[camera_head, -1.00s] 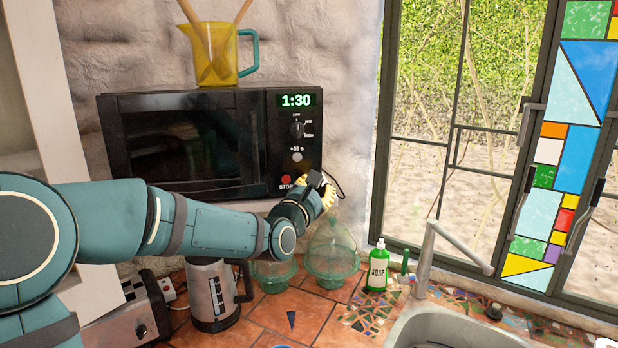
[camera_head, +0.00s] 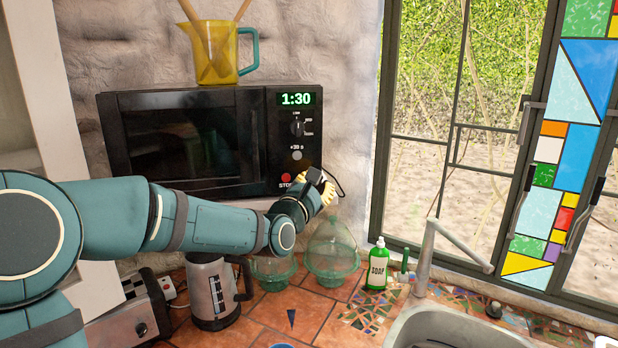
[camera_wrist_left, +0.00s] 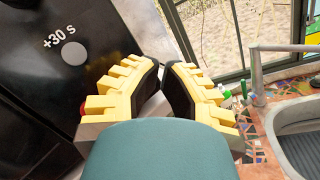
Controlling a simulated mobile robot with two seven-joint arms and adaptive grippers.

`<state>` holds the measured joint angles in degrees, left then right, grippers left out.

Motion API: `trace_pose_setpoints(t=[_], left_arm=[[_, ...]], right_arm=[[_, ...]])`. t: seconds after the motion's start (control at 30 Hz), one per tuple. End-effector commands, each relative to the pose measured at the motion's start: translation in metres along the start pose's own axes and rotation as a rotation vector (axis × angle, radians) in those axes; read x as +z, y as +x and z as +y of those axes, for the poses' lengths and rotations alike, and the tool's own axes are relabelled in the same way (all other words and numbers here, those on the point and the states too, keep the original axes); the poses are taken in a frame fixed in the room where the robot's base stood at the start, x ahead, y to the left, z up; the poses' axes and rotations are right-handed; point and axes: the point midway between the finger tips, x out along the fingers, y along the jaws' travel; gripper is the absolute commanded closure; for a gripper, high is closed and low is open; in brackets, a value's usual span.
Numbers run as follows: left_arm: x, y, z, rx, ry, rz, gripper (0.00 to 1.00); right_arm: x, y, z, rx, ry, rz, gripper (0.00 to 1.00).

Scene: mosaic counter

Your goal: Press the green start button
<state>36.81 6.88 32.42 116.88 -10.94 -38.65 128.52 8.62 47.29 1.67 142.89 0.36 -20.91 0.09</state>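The black microwave (camera_head: 190,145) stands against the wall, its display (camera_head: 296,99) reading 1:30. The red stop button (camera_head: 286,178) shows low on its panel. The green start button cannot be seen; my left gripper (camera_head: 328,190) covers the panel's lower right corner. In the left wrist view the two yellow fingers of my left gripper (camera_wrist_left: 162,68) have their dark tips nearly together, with nothing between them. The grey +30 s button (camera_wrist_left: 74,52) is left of them. A sliver of red shows beside the left finger. Contact with the panel cannot be told. My right gripper is out of view.
A yellow jug (camera_head: 218,55) with wooden utensils stands on the microwave. Below are a kettle (camera_head: 212,290), a toaster (camera_head: 135,312), a glass dome (camera_head: 332,252) and a green soap bottle (camera_head: 377,268). The sink (camera_head: 450,325) and window are to the right.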

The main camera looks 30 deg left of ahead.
Motion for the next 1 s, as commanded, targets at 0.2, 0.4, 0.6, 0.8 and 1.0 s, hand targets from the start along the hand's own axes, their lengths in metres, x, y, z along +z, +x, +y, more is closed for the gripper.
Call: trace_pose_setpoints(t=[0.2, 0.4, 0.6, 0.8, 1.0], left_arm=[[0.0001, 0.0000, 0.0000, 0.000, 0.000, 0.000, 1.00], [0.0000, 0.0000, 0.0000, 0.000, 0.000, 0.000, 1.00], [-0.0007, 0.0009, 0.0003, 0.000, 0.000, 0.000, 1.00], [-0.0038, 0.0058, 0.0029, 0.001, 0.000, 0.000, 1.00], [-0.0039, 0.0068, 0.0037, 0.000, 0.000, 0.000, 1.00]], right_arm=[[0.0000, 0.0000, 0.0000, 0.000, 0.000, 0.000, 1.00], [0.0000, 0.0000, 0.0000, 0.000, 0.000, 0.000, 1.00], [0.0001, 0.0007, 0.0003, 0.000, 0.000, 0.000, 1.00], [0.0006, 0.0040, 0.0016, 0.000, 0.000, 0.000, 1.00], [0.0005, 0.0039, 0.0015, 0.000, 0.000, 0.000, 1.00]])
